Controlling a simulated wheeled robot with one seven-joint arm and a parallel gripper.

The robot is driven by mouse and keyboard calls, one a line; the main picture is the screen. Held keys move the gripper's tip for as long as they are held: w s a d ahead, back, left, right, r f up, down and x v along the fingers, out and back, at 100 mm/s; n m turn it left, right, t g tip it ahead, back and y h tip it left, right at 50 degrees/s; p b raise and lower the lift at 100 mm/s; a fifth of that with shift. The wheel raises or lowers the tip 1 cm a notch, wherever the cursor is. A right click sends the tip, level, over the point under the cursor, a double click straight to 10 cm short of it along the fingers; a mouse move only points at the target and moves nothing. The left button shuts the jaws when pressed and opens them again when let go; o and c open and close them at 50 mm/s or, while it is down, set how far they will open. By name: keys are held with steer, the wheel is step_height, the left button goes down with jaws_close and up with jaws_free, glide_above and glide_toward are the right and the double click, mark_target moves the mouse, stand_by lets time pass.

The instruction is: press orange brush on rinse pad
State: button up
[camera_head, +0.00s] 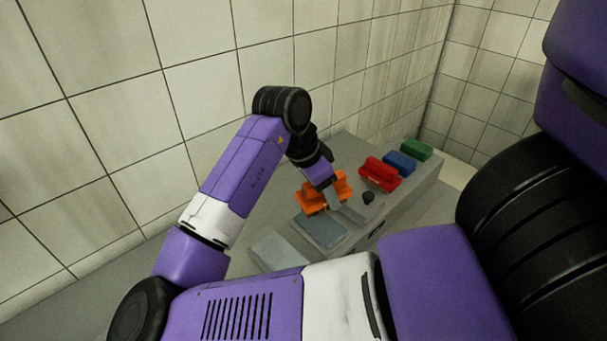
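The orange brush (312,201) is in the middle of the head view, under the end of my arm. My gripper (333,198) comes down over its middle, with orange showing on both sides of a grey finger. It appears shut on the brush, though the far finger is hidden. The brush is turned at an angle to the other brushes. Just in front of it lies a flat blue-grey pad (320,232), which looks like the rinse pad. The brush's underside is hidden, so I cannot tell whether it touches anything.
Red (380,175), blue (400,163) and green (417,150) brushes stand in a row on the grey bench (345,147), right of my gripper. A small dark knob (369,198) sits near the brush. Another pale pad (277,251) lies nearer. A tiled wall (200,100) runs close behind my arm.

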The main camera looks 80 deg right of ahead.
steer(key=shift+w+d+f, duration=0.1)
steer(key=shift+w+f, duration=0.05)
steer(key=shift+f, duration=0.05)
steer(key=shift+f+b, duration=2.45)
steer(key=shift+f, duration=0.4)
steer(key=shift+f+b, duration=0.45)
steer(key=shift+f, duration=0.15)
steer(key=shift+r, duration=0.1)
steer(key=shift+r+p, duration=2.95)
steer(key=shift+r, duration=0.55)
steer(key=shift+f, duration=0.1)
